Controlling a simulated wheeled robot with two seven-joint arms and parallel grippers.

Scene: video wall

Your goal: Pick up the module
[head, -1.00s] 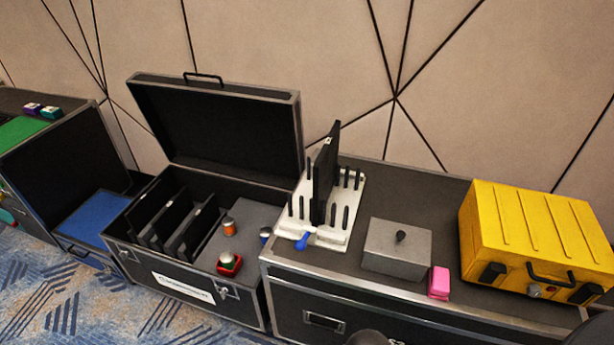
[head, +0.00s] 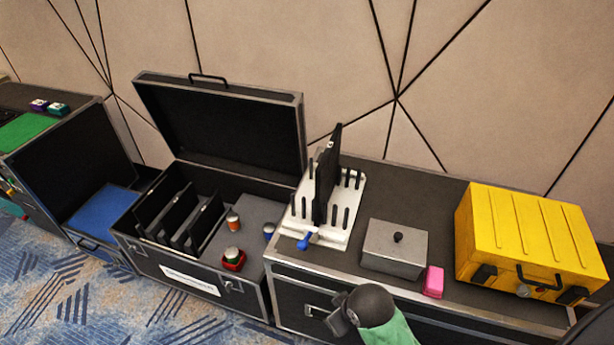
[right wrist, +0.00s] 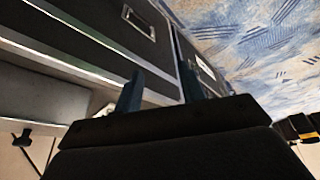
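A flat black module (head: 327,180) stands upright in a white slotted rack (head: 299,238) on the right-hand case. Several similar black panels (head: 178,217) stand in the slots of the open case to its left. My right gripper (right wrist: 160,88) shows in the right wrist view with its two fingers apart and nothing between them. In the head view my right arm is at the bottom, in front of the right-hand case and well short of the rack. My left gripper is not in view.
A grey lidded box (head: 394,250), a pink block (head: 433,282) and a yellow case (head: 530,240) stand right of the rack. A blue-handled tool (head: 304,242) lies at the rack's front. The open case (head: 166,265) also holds small cans and a red dish (head: 233,262).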

